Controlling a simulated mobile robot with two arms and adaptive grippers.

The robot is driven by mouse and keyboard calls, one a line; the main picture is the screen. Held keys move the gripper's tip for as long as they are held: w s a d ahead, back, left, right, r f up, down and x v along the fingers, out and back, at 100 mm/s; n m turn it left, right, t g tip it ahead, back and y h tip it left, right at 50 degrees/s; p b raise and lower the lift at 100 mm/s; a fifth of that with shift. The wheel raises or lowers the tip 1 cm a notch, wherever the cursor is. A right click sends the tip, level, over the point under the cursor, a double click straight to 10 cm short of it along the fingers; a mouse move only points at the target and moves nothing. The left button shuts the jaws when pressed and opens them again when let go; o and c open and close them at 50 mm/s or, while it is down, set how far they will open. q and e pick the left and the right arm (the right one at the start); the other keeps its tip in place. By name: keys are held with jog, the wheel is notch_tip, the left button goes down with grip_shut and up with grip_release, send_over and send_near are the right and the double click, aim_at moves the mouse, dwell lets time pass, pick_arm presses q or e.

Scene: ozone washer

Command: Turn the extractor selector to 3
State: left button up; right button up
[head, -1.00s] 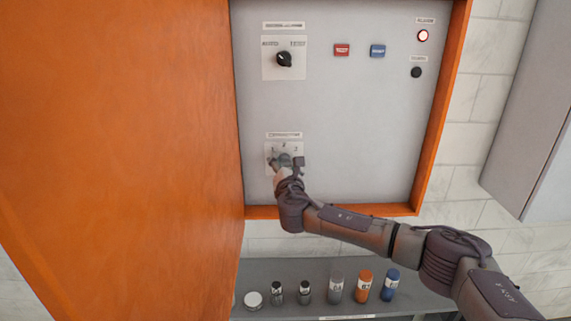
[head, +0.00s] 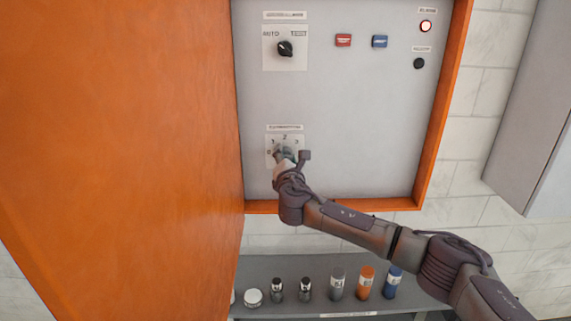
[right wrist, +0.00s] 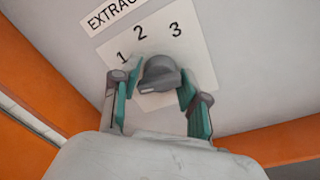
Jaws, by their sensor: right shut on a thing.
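The extractor selector (right wrist: 160,76) is a dark grey knob on a white plate (head: 298,162) marked 1, 2 and 3, low on the grey control panel (head: 350,120). In the right wrist view a light mark on the knob faces the lower left, away from the 3. My right gripper (right wrist: 160,84) is shut on the knob, with one teal-padded finger on each side. In the head view my right gripper (head: 286,154) hides most of the knob. My left gripper is not in view.
An orange door (head: 120,140) stands close on the left. A shelf (head: 310,268) with several bottles is below.

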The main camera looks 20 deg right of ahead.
jog(key=m+b, duration=0.3)
jog(key=b, duration=0.1)
jog(key=f+m+b, duration=0.1)
jog(key=m+b, duration=0.7)
jog(key=shift+f+h, duration=0.25)
jog(key=shift+h, duration=0.05)
jog(key=m+b, duration=0.3)
jog(key=m, duration=0.1)
jog(key=shift+a+h, duration=0.1)
jog(key=shift+h, duration=0.3)
jog(key=m+b, duration=0.1)
jog(key=m, duration=0.2)
jog(key=shift+b, duration=0.35)
jog(key=m+b, duration=0.1)
jog(key=m, duration=0.3)
jog(key=shift+w+h+b, duration=0.1)
jog(key=shift+h+b, duration=0.2)
jog(key=shift+b, duration=0.1)
jog(key=shift+r+m, duration=0.1)
jog(key=shift+m, duration=0.3)
jog(key=shift+c, duration=0.5)
jog(key=shift+r+m, duration=0.15)
jog(key=shift+m, duration=0.15)
jog(key=shift+r, duration=0.4)
